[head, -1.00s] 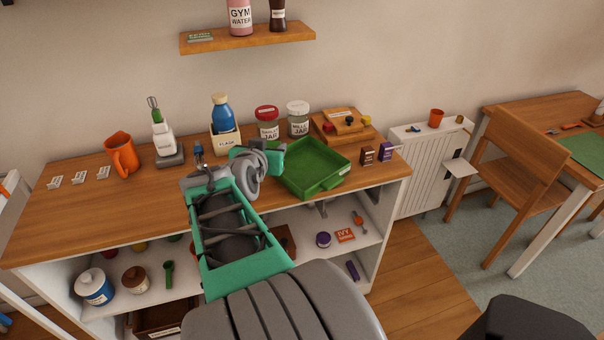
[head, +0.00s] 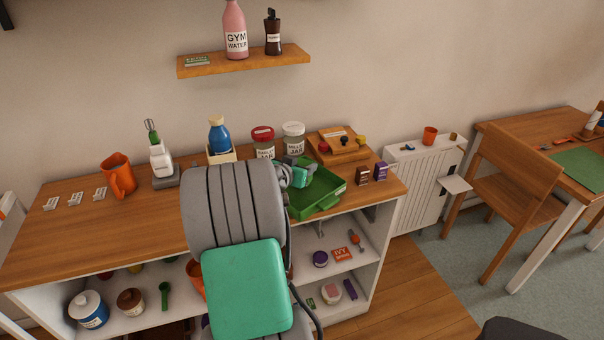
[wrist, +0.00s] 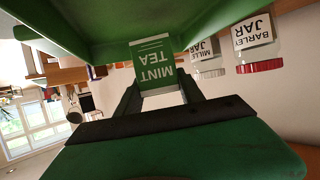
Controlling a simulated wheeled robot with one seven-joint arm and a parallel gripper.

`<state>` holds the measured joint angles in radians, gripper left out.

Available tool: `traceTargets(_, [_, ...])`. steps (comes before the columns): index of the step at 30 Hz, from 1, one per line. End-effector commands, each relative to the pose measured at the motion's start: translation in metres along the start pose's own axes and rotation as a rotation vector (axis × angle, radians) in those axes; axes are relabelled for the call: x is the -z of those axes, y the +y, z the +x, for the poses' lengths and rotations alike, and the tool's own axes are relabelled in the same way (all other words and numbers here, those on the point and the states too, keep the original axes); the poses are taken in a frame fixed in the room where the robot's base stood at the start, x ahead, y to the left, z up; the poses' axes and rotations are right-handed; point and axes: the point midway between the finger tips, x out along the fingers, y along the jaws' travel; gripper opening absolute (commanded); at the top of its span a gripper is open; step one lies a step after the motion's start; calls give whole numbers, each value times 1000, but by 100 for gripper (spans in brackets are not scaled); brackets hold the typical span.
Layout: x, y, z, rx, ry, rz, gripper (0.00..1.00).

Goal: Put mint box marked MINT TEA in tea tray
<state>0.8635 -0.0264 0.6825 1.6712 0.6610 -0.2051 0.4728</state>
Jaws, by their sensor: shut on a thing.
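The mint box (wrist: 153,62) is green with a white MINT TEA label, upside down in the wrist view. It is between the fingers of my gripper (wrist: 160,92), which is shut on it. In the head view my gripper (head: 298,173) is over the back left part of the green tea tray (head: 325,203), and the box cannot be made out there. The tray's green wall (wrist: 75,22) fills the top of the wrist view, close to the box. Whether the box touches the tray cannot be told.
The barley jar (head: 263,143) and millet jar (head: 293,138) stand behind the tray. A wooden board with knobs (head: 338,146) is at the back right. A brown box (head: 362,174) and a purple box (head: 381,171) stand right of the tray.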

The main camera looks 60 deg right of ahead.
Motion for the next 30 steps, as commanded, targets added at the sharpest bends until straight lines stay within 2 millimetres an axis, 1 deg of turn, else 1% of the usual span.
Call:
traceTargets(2, [-6,-3,8,-1,-2,-1,5])
traceTargets(7, [-30,-3,17,-1,-2,-3,5])
traceTargets(18, [-36,-3,20,1,1,0,5])
traceTargets(19, [-35,-3,19,1,1,0,47])
traceTargets(26, [-34,-3,18,1,0,-1,66])
traceTargets(30, [-34,-3,18,1,0,-1,67])
